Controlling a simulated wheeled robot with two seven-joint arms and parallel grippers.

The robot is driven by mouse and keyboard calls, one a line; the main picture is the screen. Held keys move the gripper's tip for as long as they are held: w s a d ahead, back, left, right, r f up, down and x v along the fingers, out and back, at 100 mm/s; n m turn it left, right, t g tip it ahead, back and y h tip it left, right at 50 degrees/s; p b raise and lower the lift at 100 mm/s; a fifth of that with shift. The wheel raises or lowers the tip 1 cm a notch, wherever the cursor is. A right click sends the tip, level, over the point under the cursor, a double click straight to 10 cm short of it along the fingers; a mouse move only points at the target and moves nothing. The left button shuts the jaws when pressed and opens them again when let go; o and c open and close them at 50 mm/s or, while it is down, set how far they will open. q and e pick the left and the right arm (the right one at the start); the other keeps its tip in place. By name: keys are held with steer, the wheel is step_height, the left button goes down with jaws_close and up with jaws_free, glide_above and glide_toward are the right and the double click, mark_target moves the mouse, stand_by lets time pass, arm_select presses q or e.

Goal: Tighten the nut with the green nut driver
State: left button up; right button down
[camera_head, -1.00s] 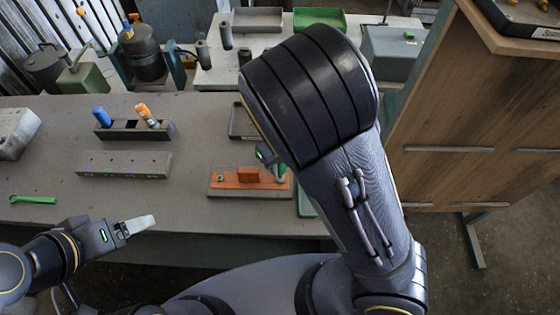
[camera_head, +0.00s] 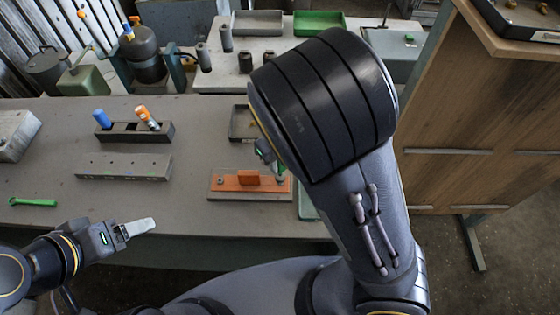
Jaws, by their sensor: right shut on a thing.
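An orange blower housing part (camera_head: 236,182) with a raised block lies on a grey base (camera_head: 240,196) near the table's front edge. A small pale round thing sits on its left end; I cannot tell if it is a nut. My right gripper (camera_head: 277,169), partly hidden by my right arm, is above the housing's right end. It is shut on the green nut driver (camera_head: 281,177), of which only a small green part shows. The nut under the driver is hidden. My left gripper (camera_head: 142,227) hangs in front of the table edge, apart from everything; its finger gap cannot be made out.
A grey holder (camera_head: 125,135) carries a blue-handled tool (camera_head: 102,118) and an orange-handled tool (camera_head: 147,117). A grey slotted block (camera_head: 122,172) lies before it. A green wrench (camera_head: 33,202) lies at left. A shallow tray (camera_head: 242,122) is behind the housing.

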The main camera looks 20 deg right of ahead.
steer(key=shift+r, duration=2.8)
